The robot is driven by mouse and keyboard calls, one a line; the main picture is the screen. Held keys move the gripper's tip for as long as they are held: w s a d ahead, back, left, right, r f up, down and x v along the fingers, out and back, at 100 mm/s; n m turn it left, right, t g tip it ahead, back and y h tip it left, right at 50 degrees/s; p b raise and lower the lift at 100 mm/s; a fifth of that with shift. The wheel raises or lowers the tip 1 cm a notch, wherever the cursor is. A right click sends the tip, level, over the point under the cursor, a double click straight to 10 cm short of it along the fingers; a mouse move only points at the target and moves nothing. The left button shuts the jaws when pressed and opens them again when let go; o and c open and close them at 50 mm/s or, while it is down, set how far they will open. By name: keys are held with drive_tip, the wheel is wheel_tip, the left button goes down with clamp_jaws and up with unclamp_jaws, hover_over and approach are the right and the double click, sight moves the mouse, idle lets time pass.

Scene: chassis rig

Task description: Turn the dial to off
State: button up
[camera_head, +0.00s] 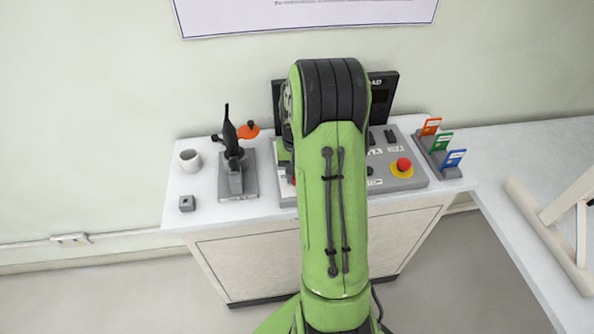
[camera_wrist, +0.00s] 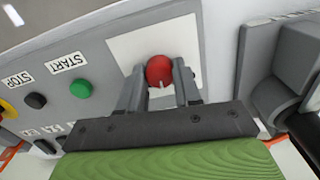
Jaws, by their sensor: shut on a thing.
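The dial (camera_wrist: 160,69) is a round red knob on a white plate on the grey control panel (camera_wrist: 115,60) in the wrist view. A small pale mark shows near the lower edge of its face. My gripper (camera_wrist: 160,82) is shut on the dial, with one grey finger on each side of it. No off label can be read around the dial. The right part of the panel (camera_head: 415,181) shows beside the arm.
In the wrist view, a green START button (camera_wrist: 82,88) and a black STOP button (camera_wrist: 36,101) sit left of the dial. In the head view, a red emergency button (camera_head: 404,164) is on the panel. A clamp fixture (camera_head: 238,180), mug (camera_head: 190,160) and card rack (camera_head: 449,173) stand nearby.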

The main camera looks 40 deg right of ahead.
drive_tip(key=n, duration=0.5)
drive_tip(key=shift+n+p, duration=0.3)
drive_tip(key=shift+p, duration=0.05)
drive_tip(key=shift+n, duration=2.1)
drive_tip(key=shift+w, duration=0.1)
drive_tip(key=o, duration=1)
drive_tip(key=shift+o, duration=0.2)
drive_tip(key=shift+r, duration=0.1)
wheel_tip(320, 180, up, 16)
drive_tip(key=p, duration=0.4)
drive_tip(key=shift+f, duration=0.2)
